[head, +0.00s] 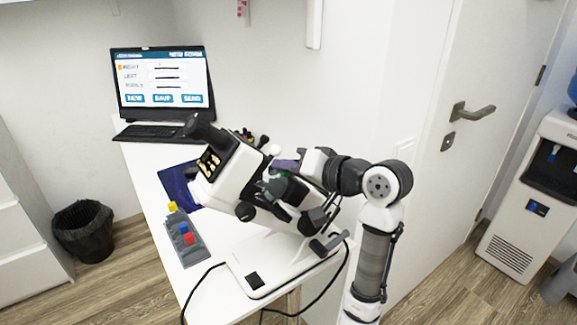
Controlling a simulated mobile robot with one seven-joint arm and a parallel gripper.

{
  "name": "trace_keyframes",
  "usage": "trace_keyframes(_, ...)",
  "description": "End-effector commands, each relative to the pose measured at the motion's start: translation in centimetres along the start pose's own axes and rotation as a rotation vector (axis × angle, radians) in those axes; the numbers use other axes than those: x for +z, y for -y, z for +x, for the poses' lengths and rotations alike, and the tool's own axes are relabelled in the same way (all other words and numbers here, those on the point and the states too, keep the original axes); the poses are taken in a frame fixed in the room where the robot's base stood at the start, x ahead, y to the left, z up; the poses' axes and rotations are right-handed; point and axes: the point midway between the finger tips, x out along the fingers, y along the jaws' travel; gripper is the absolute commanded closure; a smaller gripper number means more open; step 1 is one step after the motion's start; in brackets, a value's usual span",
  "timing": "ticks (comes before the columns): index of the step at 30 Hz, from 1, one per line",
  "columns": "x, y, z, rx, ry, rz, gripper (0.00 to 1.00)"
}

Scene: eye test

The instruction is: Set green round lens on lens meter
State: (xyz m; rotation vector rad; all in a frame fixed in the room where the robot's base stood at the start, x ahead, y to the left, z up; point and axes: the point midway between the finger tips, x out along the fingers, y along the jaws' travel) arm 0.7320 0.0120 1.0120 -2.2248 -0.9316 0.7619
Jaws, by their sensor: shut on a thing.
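The lens meter (228,180) is the white, tilted instrument with a black eyepiece and dark knobs. It stands on a white base (262,280) on the table. My gripper (281,170) is at the right side of the lens meter's middle part, reaching in from the right. It is shut on the green round lens (283,174), of which only a small green patch shows between dark parts. The fingertips are mostly hidden, and I cannot tell whether the lens touches the lens meter.
A grey tray (193,254) with yellow, blue and red pieces lies left of the lens meter. A dark blue mat (177,184) is behind it. A black cable hangs at the front. The floor left of the table holds a bin (83,231).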

Motion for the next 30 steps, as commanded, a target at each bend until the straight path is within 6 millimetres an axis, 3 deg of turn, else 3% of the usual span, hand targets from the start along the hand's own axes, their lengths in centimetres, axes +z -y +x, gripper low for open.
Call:
trace_keyframes(3,0.0,0.0,0.0,0.000,0.000,0.000,1.00)
trace_keyframes(4,0.0,0.0,0.0,0.000,0.000,0.000,0.85)
trace_keyframes(10,0.0,0.0,0.0,0.001,0.000,0.000,0.61)
trace_keyframes(23,0.0,-0.3,-0.1,0.006,0.000,0.005,0.61)
trace_keyframes(30,-0.1,-0.4,-3.2,0.009,-0.007,0.003,0.61)
